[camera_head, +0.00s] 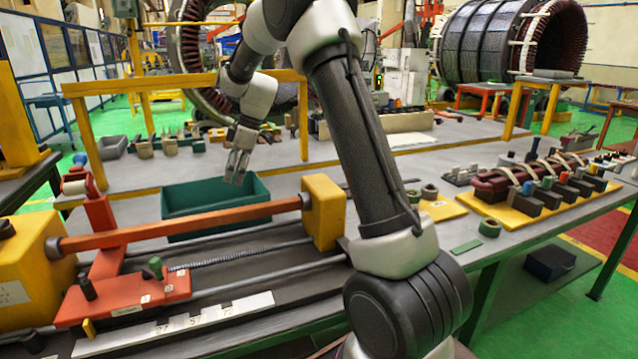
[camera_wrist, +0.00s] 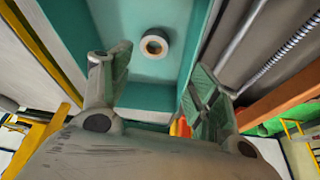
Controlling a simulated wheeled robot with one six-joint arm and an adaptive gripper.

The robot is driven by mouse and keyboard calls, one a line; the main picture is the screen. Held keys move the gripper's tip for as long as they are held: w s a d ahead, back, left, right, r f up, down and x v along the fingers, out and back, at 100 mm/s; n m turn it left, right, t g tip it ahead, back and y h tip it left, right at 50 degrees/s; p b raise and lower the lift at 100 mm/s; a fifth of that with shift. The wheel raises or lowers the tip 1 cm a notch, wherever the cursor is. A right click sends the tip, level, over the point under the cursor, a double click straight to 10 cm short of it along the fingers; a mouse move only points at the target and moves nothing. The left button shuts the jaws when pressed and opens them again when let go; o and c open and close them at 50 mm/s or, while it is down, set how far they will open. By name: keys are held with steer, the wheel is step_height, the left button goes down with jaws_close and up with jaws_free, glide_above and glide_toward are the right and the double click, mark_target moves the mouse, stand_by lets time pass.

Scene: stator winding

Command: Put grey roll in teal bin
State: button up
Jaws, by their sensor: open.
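The teal bin (camera_head: 262,188) stands on the table behind the orange bar. My gripper (camera_head: 237,172) hangs over the bin, pointing down, with its fingers spread and nothing between them. In the wrist view, my gripper (camera_wrist: 160,75) shows its two fingers apart over the bin (camera_wrist: 120,62). A grey roll (camera_wrist: 154,32) with a tan inner ring is within the bin's walls, beyond the fingertips and apart from them. I cannot tell whether it rests on the bin floor. The bin's near wall hides the roll in the head view.
An orange bar (camera_head: 180,223) runs between yellow blocks (camera_head: 325,212) in front of the bin. More rolls lie at the right, one greenish (camera_head: 490,228) and one on a yellow board (camera_head: 430,191). Small blocks (camera_head: 170,145) stand behind the bin.

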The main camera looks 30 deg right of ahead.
steer(key=s+d+r+m+t+h, duration=0.1)
steer(key=s+d+r+m, duration=0.1)
steer(key=s+r, duration=0.35)
steer(key=s+d+r+m, duration=0.1)
steer(key=s+r+m, duration=0.2)
steer(key=s, duration=0.5)
steer(key=s+d+r+m+t+h, duration=0.1)
steer(key=s+d+r+m, duration=0.1)
steer(key=s+r, duration=0.35)
steer(key=s+d+f+m, duration=0.1)
steer(key=s+m, duration=0.1)
steer(key=s, duration=0.5)
steer(key=s+d+f+m+h, duration=0.1)
steer(key=s+d+f+m, duration=0.1)
steer(key=s, duration=0.5)
steer(key=s+d+f+m+h, duration=0.1)
steer(key=s+m, duration=0.1)
steer(key=s, duration=0.4)
steer(key=shift+s+d+f+m+t, duration=0.15)
steer(key=shift+s+f+m+t, duration=0.25)
